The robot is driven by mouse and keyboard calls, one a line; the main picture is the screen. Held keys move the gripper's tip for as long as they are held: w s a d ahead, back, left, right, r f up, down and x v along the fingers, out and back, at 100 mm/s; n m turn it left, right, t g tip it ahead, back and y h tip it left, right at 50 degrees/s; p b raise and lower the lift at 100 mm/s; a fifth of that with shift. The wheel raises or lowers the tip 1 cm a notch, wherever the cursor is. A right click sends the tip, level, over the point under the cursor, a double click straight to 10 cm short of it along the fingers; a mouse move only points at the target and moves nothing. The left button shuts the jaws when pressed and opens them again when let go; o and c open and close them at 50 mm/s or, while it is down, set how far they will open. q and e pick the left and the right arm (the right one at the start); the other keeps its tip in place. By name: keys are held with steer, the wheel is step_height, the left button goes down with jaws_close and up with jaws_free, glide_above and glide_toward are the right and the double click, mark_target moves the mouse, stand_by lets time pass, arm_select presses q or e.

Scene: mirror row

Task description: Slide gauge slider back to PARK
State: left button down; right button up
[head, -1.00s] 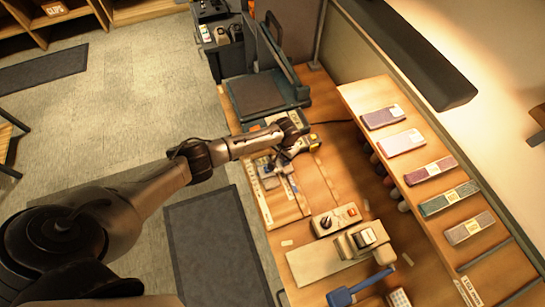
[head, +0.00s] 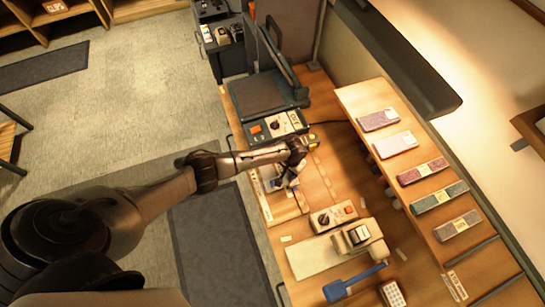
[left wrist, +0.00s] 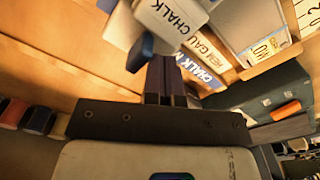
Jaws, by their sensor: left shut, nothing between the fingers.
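My left gripper (head: 288,181) reaches over the wooden gauge board (head: 284,208) and hides much of the fitting there. In the left wrist view its fingers (left wrist: 166,70) are shut and empty. A white block marked CHALK (left wrist: 172,18) is just beyond the fingertips, with a dark blue knob (left wrist: 140,52) beside them. I cannot tell whether the fingers touch either, or which part is the slider. A HEM GAUGE label (left wrist: 205,47) and a blue CHALK label (left wrist: 198,72) lie behind. No PARK mark is readable. My right gripper is not in view.
A dark green machine with an orange button (head: 256,129) stands beyond the arm. A control box with a knob (head: 333,217), a beige press-like device (head: 357,237) and a blue-handled tool (head: 340,289) are nearer. A shelf with fabric bundles (head: 395,144) runs along the right.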

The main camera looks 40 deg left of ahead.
mark_target(294, 182)
arm_select(q)
steer(key=shift+s+d+r+p, duration=0.1)
steer(key=shift+s+d+p, duration=0.25)
steer(key=shift+d, duration=0.3)
steer(key=shift+s+d, duration=0.3)
steer(key=shift+d, duration=0.35)
steer(key=shift+s+d, duration=0.3)
steer(key=shift+d, duration=0.3)
steer(key=shift+s+d, duration=0.35)
steer(key=shift+d, duration=0.35)
steer(key=shift+s+d, duration=0.3)
steer(key=shift+d, duration=0.35)
steer(key=shift+s+d, duration=0.35)
steer(key=shift+d, duration=0.35)
steer(key=shift+s+d, duration=0.15)
steer(key=shift+d, duration=0.25)
step_height(294, 182, up, 7)
steer(key=a, duration=0.1)
steer(key=shift+w, duration=0.25)
